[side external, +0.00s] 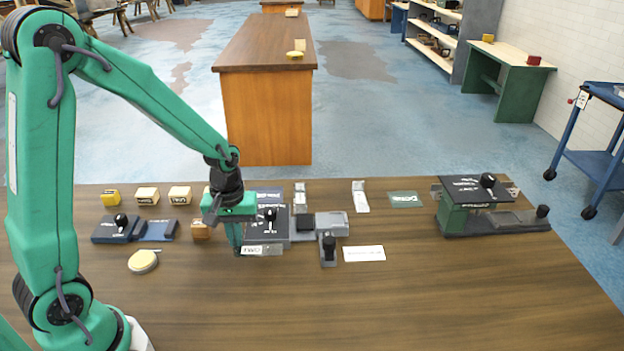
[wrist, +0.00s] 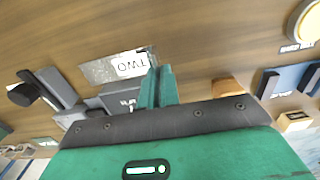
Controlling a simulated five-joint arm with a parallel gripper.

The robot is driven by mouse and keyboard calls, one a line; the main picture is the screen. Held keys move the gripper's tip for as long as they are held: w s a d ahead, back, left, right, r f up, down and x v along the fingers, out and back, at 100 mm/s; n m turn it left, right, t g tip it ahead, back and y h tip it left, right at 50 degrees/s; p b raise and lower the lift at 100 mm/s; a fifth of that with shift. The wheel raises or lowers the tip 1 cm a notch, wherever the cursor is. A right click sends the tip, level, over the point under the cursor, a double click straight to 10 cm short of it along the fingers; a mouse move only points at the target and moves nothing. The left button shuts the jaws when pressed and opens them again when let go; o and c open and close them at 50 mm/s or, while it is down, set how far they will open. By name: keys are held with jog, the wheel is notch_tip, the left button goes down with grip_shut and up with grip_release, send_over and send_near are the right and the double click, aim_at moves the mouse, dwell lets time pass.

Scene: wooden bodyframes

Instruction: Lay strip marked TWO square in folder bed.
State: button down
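The strip marked TWO (side external: 262,250) is a thin grey piece with a white label. It lies in front of a dark grey device with a black knob (side external: 270,222). In the wrist view the strip (wrist: 100,70) shows with its lettering upside down. My gripper (side external: 238,250) is low at the strip's left end in the side view. In the wrist view its fingertips (wrist: 156,72) are together beside the label end, with no strip visibly between them. Contact is unclear. A grey block with a black upright handle (side external: 328,248) stands to the right; which part is the folder bed is unclear.
A blank-looking white card (side external: 364,254) lies to the right, and a round cream-topped piece (side external: 143,261) to the left. Dark blue blocks (side external: 115,229) and several small boxes stand behind left. A green stand with a black top (side external: 470,205) is far right. The front table is clear.

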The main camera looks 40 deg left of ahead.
aim_at(237, 248)
jog(key=shift+f, duration=0.1)
jog(key=shift+f, duration=1.9)
jog(key=c, duration=1.6)
grip_release()
jog(key=shift+f, duration=0.1)
notch_tip(237, 248, up, 12)
jog(key=shift+f, duration=0.1)
jog(key=shift+r, duration=0.25)
